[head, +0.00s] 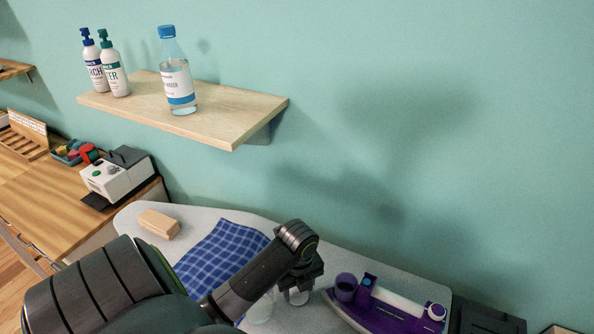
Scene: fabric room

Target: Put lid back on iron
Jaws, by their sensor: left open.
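The purple and white iron (392,312) lies on the grey ironing board (200,215) at the lower right. A dark purple round cup-like piece (346,284) is at its left end; I cannot tell whether this is the lid or part of the iron. My left gripper (297,292) points down over the board, left of the iron and apart from it. It is open. A pale, clear object shows at its fingertips, too small to make out. My right gripper is not in view.
A blue checked cloth (225,250) and a wooden block (159,224) lie on the board. A clear glass-like object (260,310) is beside my left arm. A wall shelf (220,120) above holds a water bottle (178,85) and two pump bottles.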

